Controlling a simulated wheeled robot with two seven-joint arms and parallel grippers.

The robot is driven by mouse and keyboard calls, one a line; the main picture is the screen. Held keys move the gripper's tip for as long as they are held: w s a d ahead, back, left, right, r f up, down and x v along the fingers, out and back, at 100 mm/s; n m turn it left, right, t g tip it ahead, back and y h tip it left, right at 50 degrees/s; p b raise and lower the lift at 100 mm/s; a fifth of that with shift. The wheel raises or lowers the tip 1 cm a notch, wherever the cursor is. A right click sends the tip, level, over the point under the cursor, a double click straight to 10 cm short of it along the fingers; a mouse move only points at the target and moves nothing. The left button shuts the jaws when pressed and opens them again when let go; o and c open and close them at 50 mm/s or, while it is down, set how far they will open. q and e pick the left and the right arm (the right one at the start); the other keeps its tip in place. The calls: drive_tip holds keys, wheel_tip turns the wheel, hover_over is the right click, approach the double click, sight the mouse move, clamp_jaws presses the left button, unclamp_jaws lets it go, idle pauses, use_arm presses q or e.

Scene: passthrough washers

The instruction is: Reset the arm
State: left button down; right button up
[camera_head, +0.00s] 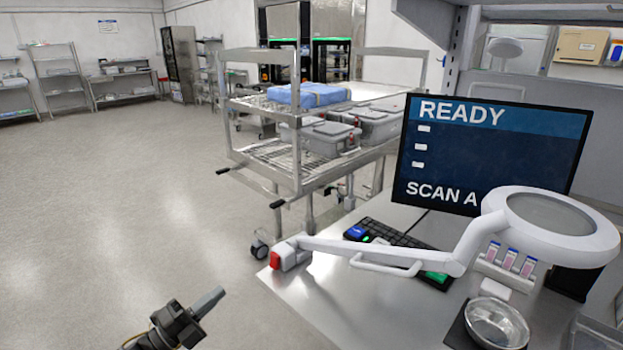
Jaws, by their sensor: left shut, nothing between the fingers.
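My left gripper (208,302) shows at the bottom, left of the middle, in the head view. It is dark with grey fingers that point up and to the right. The fingers are shut with nothing between them. It is over the open floor, to the left of the metal table (322,296) and apart from it. Most of my left arm is cut off by the bottom edge. My right gripper is not in view.
A magnifier lamp (462,245) arches over the table. A wheeled cart (300,170) with grey bins and a blue bundle (308,95) stands beyond. Floor at the left is clear.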

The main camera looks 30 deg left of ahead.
use_arm(q)
drive_tip(key=s+a+f+n+g+y, duration=0.3)
drive_tip(key=a+f+n, duration=0.15)
drive_tip(key=f, duration=0.65)
drive_tip(key=s+a+f+n+g+y, duration=0.3)
drive_tip(key=s+a+f+n, duration=0.15)
drive_tip(key=f, duration=0.75)
drive_tip(key=s+a+f+n+g+y, duration=0.3)
drive_tip(key=a+f, duration=0.2)
drive_tip(key=f, duration=0.6)
drive_tip(key=s+d+f+n+g, duration=0.35)
drive_tip(key=s+d+f, duration=0.25)
drive_tip(key=s+f, duration=0.5)
drive_tip(key=s+d+f+n+g, duration=0.3)
drive_tip(key=s+d+f+g, duration=0.2)
drive_tip(key=s+f, duration=0.55)
drive_tip(key=s+d+f+g+h, duration=0.1)
drive_tip(key=s+d+f, duration=0.1)
drive_tip(key=d, duration=0.3)
drive_tip(key=s+d+f+g+h, duration=0.1)
drive_tip(key=s+d+f, duration=0.2)
drive_tip(key=d, duration=0.2)
drive_tip(key=w+d, duration=0.3)
drive_tip(key=d, duration=0.4)
drive_tip(key=shift+w+f+n, duration=0.2)
drive_tip(key=shift+w+n, duration=0.15)
